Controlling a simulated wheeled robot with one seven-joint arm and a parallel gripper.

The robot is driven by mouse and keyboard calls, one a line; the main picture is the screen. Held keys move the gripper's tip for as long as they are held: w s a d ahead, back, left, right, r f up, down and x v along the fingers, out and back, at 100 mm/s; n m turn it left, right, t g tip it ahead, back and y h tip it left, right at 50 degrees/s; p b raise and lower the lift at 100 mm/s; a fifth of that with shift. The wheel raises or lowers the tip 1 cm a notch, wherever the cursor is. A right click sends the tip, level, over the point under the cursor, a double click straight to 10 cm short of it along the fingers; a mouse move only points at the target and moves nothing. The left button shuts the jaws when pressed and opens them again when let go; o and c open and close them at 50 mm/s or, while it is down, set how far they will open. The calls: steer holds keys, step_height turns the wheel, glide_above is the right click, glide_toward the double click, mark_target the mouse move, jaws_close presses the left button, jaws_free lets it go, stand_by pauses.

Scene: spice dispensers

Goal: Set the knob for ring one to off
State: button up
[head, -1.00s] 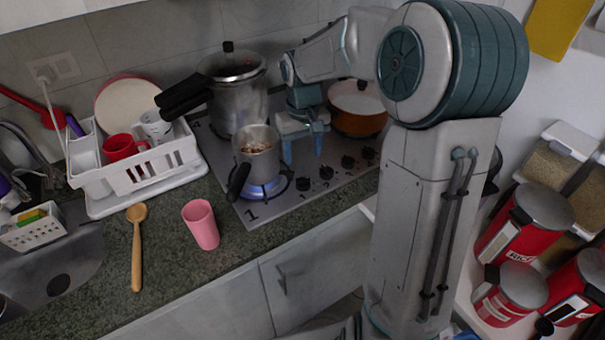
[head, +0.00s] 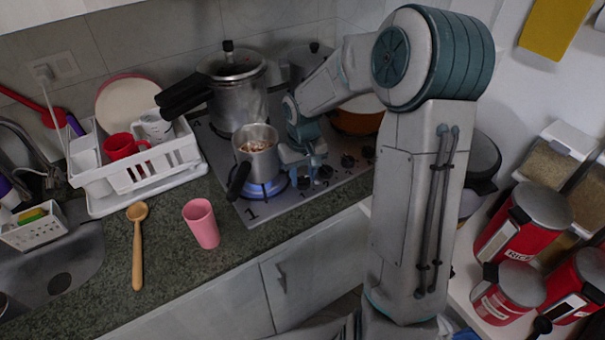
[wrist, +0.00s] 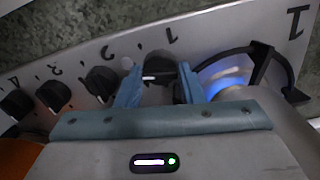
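The stove panel (head: 250,208) has a row of black knobs. The knob for ring one (wrist: 160,73), by a printed 1, sits between the two blue fingers of my gripper (wrist: 160,82) in the wrist view. The fingers are spread on either side of it, and I see no clear grip. A light pointer line crosses the knob. In the head view my gripper (head: 308,173) is low over the front of the stove and partly hides this knob. Ring one has a blue flame (head: 264,190), also glowing in the wrist view (wrist: 228,80), under a small steel pot (head: 257,160) with food inside.
The other knobs (head: 347,161) are to the right of my gripper. A large pressure cooker (head: 232,95) and an orange pot (head: 357,122) stand behind. A pink cup (head: 201,223) and wooden spoon (head: 137,245) are on the counter.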

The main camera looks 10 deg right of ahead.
steer(key=shift+n, duration=0.3)
steer(key=shift+c, duration=0.3)
steer(key=n+p, duration=0.1)
steer(key=n, duration=0.2)
steer(key=shift+r+n, duration=0.15)
steer(key=shift+n, duration=0.15)
steer(key=n+p, duration=0.2)
steer(key=n, duration=0.3)
steer(key=shift+p, duration=0.35)
steer(key=n+p, duration=0.2)
steer(key=n, duration=0.3)
steer(key=shift+n+p, duration=0.3)
steer(key=shift+n, duration=0.1)
steer(key=shift+n+p, duration=0.85)
steer(key=shift+n, duration=0.85)
steer(key=o, duration=1)
